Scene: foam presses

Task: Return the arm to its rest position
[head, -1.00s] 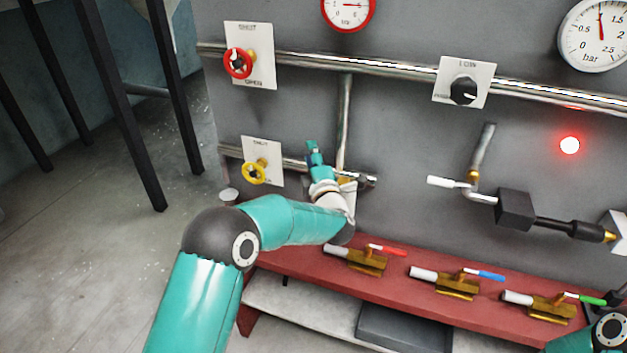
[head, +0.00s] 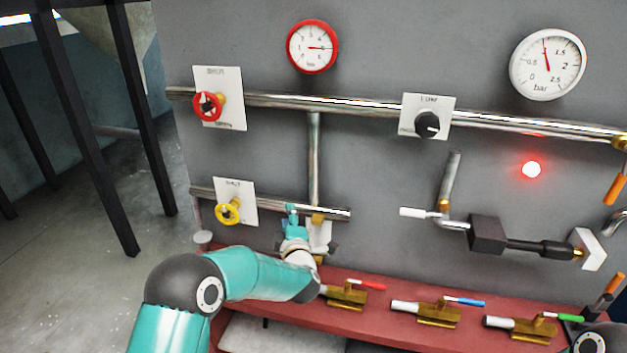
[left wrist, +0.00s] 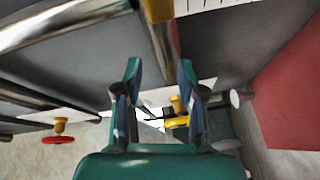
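My left arm comes in from the left in the head view, bent at the elbow. Its gripper (head: 291,213) is small there, in front of the grey panel, to the right of the yellow handwheel (head: 228,211) and just below the lower pipe's level. In the left wrist view the two fingers of this gripper (left wrist: 160,72) stand apart with nothing between their tips. The yellow handwheel (left wrist: 176,122) shows beyond the fingers, and the red handwheel (left wrist: 58,139) shows at the left. Of my right arm only a joint shows at the bottom right corner; its gripper is out of view.
A red shelf (head: 384,328) below holds valves with red (head: 372,285), blue (head: 465,301) and green (head: 571,318) handles. The upper pipe (head: 365,108), black knob (head: 427,125), red-rimmed gauge (head: 313,47), white gauge (head: 547,65) and lit red lamp (head: 531,169) are on the panel.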

